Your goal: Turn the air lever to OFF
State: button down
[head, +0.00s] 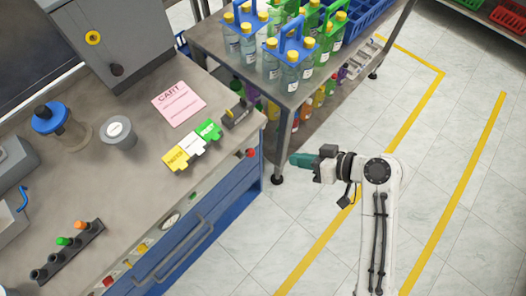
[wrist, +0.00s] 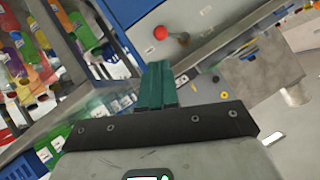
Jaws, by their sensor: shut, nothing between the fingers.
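A red ball knob (head: 250,153) sits on the front of the blue bench near its right end. It also shows in the wrist view (wrist: 160,32) beside a short grey arm with a dark end; it looks like the air lever. No ON or OFF marking is readable. My gripper (head: 301,160), with green fingers, is to the right of the knob in the head view, apart from it, over the floor. In the wrist view its fingers (wrist: 156,82) are together and empty, with the knob beyond their tips.
A metal cart (head: 226,38) with bottles in blue and green carriers stands behind the bench's right end, close to my gripper. The bench top (head: 140,165) holds a pink card (head: 179,104), coloured tags (head: 193,146) and jars. Floor with yellow lines is clear to the right.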

aim_at(254, 154)
jog(key=p+x, duration=0.1)
jog(key=x, duration=1.1)
jog(key=shift+a+f, duration=0.15)
jog(key=shift+a, duration=0.05)
